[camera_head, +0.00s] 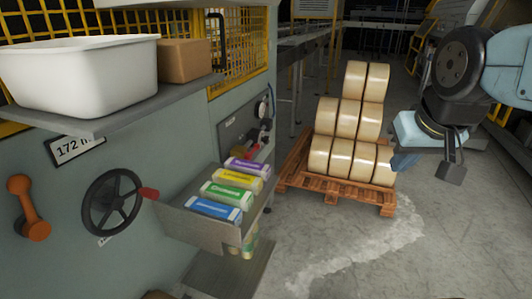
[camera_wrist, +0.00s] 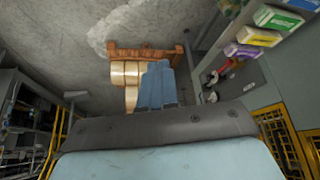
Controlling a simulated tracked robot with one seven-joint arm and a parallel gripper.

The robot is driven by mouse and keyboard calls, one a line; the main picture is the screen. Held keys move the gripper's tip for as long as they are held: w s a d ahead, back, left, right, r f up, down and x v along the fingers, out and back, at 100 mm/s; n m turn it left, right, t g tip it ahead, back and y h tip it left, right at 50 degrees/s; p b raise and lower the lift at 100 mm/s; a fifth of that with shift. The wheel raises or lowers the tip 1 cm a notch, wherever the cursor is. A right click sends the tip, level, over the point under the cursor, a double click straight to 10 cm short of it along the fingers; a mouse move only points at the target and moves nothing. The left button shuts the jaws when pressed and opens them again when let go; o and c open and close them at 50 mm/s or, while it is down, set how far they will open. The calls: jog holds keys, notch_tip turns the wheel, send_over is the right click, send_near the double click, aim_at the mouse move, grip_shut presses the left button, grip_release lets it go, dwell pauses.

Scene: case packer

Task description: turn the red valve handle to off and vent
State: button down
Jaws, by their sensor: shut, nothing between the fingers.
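The small red valve handle (camera_head: 253,149) is on the side panel of the grey machine, below a round gauge (camera_head: 262,108). It is partly hidden behind the carton chute in the head view, and its exact angle is too small to tell. In the wrist view, a small red part (camera_wrist: 213,78) shows on the same panel, right of the fingers. My gripper (camera_head: 404,162) is at the right of the head view, out over the floor and well apart from the handle. Its blue fingers (camera_wrist: 158,85) are together and empty, in front of the rolls in the wrist view.
A metal chute (camera_head: 205,228) with several cartons juts out just in front of the handle. A black handwheel (camera_head: 112,203) and an orange lever (camera_head: 28,207) are on the near face. A pallet (camera_head: 340,197) stacked with tape rolls (camera_head: 347,140) stands beyond. The floor (camera_head: 370,260) in front is clear.

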jog(key=shift+a, duration=0.1)
jog(key=w+a+f+m+g+y, duration=0.2)
jog(key=w+a+f+m+y, duration=0.25)
jog(key=w, duration=0.65)
jog(key=w+a+f+m+g+y, duration=0.25)
jog(key=w+a+f, duration=0.45)
jog(key=w, duration=0.4)
jog(key=w+a+f+m+g+y, duration=0.35)
jog(key=w+a, duration=0.35)
jog(key=w, duration=0.4)
jog(key=m+t+y, duration=0.9)
jog(key=m+t, duration=0.3)
jog(key=m, duration=0.5)
send_near(253, 151)
jog(key=w+a+f, duration=0.2)
jog(key=w+a, duration=0.1)
jog(key=w, duration=0.3)
jog(key=shift+w+a+r+h, duration=0.15)
jog(key=shift+w+a+r, duration=0.05)
jog(key=shift+r, duration=0.2)
jog(key=shift+w+a+r+h, duration=0.1)
jog(key=shift+w+a+r, duration=0.15)
jog(key=shift+r, duration=0.15)
